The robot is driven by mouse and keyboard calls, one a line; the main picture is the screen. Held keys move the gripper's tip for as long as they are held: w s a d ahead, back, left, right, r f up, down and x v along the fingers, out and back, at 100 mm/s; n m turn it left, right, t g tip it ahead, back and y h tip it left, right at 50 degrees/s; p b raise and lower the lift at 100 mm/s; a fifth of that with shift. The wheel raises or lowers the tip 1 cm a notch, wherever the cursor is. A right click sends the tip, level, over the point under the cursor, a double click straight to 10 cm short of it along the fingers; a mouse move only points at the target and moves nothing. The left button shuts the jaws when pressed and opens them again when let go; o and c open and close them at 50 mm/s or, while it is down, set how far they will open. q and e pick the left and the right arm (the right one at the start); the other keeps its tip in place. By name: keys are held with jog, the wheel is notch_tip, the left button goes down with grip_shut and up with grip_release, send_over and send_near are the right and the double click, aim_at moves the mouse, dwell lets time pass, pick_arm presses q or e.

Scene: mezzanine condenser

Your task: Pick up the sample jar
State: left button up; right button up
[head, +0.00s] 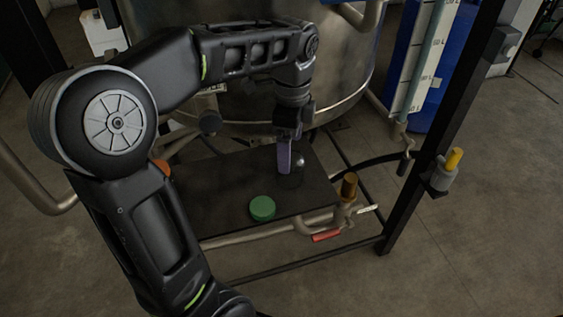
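A dark, glassy vessel (295,178), apparently the sample jar, stands on the black platform (215,184). A round green lid-like piece (262,208) lies flat near the platform's front edge, apart from the vessel. My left gripper (285,162) points down at the vessel, its pale violet finger overlapping the vessel's upper left side. I cannot tell whether the finger is inside, beside or touching it. The second finger is not clearly visible, so its opening is unclear. My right gripper is not in view.
A large steel tank (345,85) rises behind the platform. Pipes with a brass fitting (349,187) and red-handled valve (326,236) run along the platform's front right. A black frame post (432,150) stands right, beside a blue drum (434,95). The right floor is clear.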

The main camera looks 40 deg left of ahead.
pick_arm(q)
jog(key=shift+f, duration=1.4)
jog(key=shift+f, duration=2.6)
jog(key=shift+c, duration=0.6)
jog(key=c, duration=1.5)
